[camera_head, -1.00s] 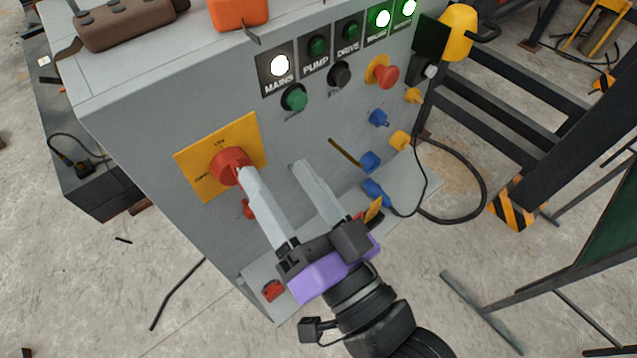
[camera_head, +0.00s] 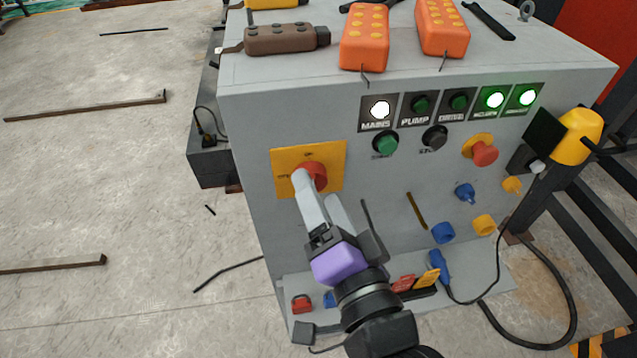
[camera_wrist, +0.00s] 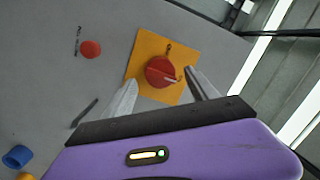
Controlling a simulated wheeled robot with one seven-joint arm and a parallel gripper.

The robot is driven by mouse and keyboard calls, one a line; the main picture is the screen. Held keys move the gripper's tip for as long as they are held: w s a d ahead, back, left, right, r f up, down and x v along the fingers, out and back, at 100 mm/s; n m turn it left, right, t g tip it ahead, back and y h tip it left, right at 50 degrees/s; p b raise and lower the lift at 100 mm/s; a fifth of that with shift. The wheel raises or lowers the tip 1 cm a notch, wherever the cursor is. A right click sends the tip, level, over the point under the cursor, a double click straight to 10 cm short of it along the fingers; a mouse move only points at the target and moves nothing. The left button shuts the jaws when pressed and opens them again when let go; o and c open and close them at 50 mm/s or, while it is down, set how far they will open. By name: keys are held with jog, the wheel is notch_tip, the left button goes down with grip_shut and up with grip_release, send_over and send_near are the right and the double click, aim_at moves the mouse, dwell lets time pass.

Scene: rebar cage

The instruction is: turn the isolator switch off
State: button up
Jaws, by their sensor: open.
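The isolator switch is a red rotary knob (camera_head: 314,175) on a yellow plate (camera_head: 282,160) on the left of the grey cabinet front. In the wrist view the red knob (camera_wrist: 160,71) lies ahead, between the directions of my two fingers, with the yellow plate (camera_wrist: 150,46) around it. My gripper (camera_head: 318,188) is open, with its pale fingers pointing at the plate. In the head view the left finger overlaps the knob's lower left; the wrist view shows the fingertips (camera_wrist: 160,82) at either side of it. I cannot tell whether they touch it. Lettering on the plate is too small to read.
The cabinet front also carries a lit MAINS lamp (camera_head: 380,110), a green button (camera_head: 385,144), a black button (camera_head: 435,138) and a red mushroom button (camera_head: 485,153). Orange pendants (camera_head: 365,38) lie on top. A ledge (camera_head: 470,284) with tags juts out below. A black cable (camera_head: 560,290) loops at right.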

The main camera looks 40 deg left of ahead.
jog(key=shift+x, duration=1.05)
jog(key=c, duration=1.4)
jog(key=shift+o, duration=0.2)
